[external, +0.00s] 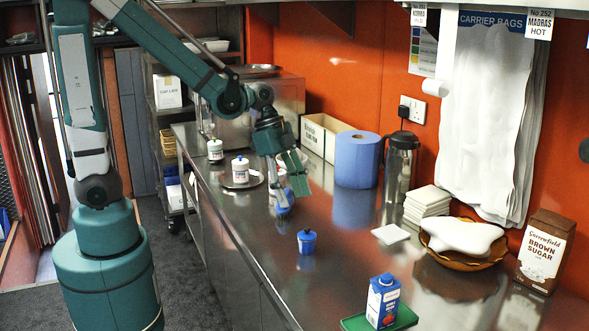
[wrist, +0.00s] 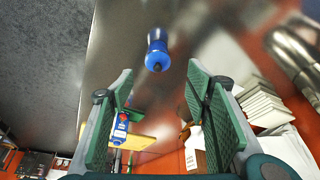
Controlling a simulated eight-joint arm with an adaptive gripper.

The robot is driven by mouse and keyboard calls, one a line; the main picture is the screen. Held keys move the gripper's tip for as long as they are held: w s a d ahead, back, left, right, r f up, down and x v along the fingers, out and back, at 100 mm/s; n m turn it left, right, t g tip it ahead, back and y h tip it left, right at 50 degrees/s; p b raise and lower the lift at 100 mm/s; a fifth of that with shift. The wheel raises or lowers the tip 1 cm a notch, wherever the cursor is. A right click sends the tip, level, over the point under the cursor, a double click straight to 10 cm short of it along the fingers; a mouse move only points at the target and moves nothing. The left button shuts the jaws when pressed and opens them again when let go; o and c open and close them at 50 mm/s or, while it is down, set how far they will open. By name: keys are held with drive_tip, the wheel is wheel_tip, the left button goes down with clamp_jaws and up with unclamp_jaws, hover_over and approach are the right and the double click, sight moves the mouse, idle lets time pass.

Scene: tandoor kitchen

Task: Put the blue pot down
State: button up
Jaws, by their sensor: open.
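A small blue pot (external: 306,241) with a lid stands upright on the metal counter (external: 262,232), left of the carton. In the wrist view a blue pot (wrist: 157,50) shows ahead of the fingers, in the gap between them and touching neither. My gripper (external: 290,186) is over the counter, farther back than the blue pot. Its green fingers (wrist: 157,90) are spread wide with nothing between them.
A blue paper roll (external: 358,160), flask (external: 398,170), white tile stack (external: 427,202) and bowl (external: 440,254) line the wall. A blue carton (external: 383,300) stands on a green tray (external: 408,318).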

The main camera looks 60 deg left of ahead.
drive_tip(key=s+a+r+n+t+y, duration=0.3)
drive_tip(key=s+a+r+n+t, duration=0.2)
drive_tip(key=s+a+r+n, duration=0.7)
drive_tip(key=shift+s+a+y, duration=0.3)
drive_tip(key=shift+s+y, duration=0.1)
drive_tip(key=shift+s, duration=0.1)
idle(0.5)
drive_tip(key=shift+f+b, duration=0.45)
drive_tip(key=shift+b, duration=0.05)
idle(0.9)
